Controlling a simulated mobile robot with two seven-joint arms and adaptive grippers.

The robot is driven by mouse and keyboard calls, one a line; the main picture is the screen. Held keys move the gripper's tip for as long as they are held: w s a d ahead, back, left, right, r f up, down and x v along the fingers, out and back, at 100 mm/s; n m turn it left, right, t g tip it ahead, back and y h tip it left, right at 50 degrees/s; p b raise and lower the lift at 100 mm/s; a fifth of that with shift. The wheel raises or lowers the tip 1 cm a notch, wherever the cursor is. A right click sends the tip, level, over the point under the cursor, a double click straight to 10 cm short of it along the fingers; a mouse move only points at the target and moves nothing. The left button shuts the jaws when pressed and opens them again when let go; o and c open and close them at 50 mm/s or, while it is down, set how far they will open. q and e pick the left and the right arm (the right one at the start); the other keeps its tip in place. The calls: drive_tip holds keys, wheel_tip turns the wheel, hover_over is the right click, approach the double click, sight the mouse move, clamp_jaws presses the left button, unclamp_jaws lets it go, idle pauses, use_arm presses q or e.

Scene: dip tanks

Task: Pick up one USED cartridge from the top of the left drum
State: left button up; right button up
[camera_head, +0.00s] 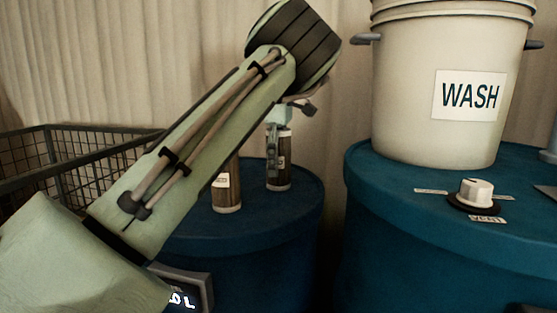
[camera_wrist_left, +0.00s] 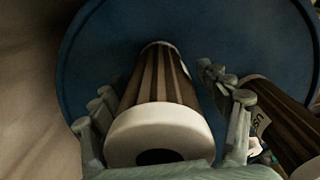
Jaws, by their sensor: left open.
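Two brown ribbed cartridges with pale end caps stand on the blue left drum (camera_head: 290,222). The farther cartridge (camera_head: 283,172) is directly below my left gripper (camera_head: 278,140), whose fingers reach down beside its upper part. The nearer cartridge (camera_head: 230,190) is partly hidden by my left arm and carries a white label too small to read. In the left wrist view, one cartridge (camera_wrist_left: 158,85) lies between the open fingers of my left gripper (camera_wrist_left: 165,100), its white cap toward the camera. The other cartridge (camera_wrist_left: 285,125) is just outside the right finger. My right gripper does not show.
A wire basket (camera_head: 60,130) stands at the left, partly behind my arm. A white bucket marked WASH (camera_head: 415,110) stands on the right blue drum (camera_head: 400,205), with a white knob (camera_head: 477,190) in front of it. A display (camera_head: 190,290) shows at the left drum's front.

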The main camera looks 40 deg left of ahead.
use_arm(q)
drive_tip(key=shift+r, duration=0.1)
drive_tip(key=c, duration=1.4)
drive_tip(key=shift+o, duration=0.2)
